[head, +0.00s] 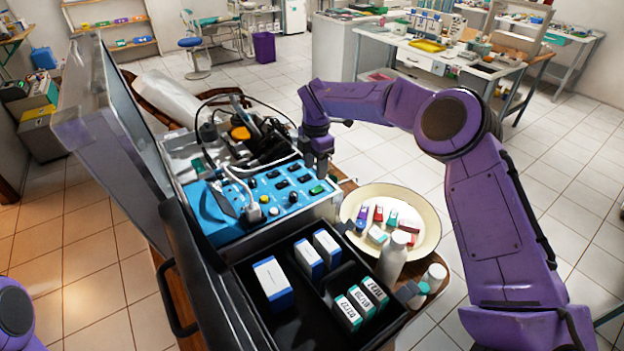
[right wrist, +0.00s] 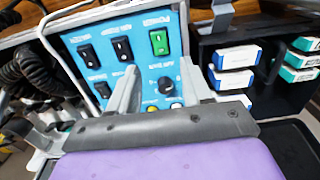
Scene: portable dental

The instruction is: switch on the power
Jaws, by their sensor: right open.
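The blue control panel (head: 238,213) of the open dental case carries several black rocker switches, small buttons and one green rocker switch (head: 317,190) near its right corner. In the right wrist view the green switch (right wrist: 159,42) shows clearly, with its label upside down; I cannot tell whether it is on or off. My right gripper (head: 319,168) is just above that corner. My left gripper is out of view.
The case's raised lid (head: 110,140) stands at the left. Cables and dark hoses (head: 262,140) lie behind the panel. A black tray (head: 300,318) with several boxes is in front. A round plate (head: 425,213) and white bottles (head: 393,258) stand at the right.

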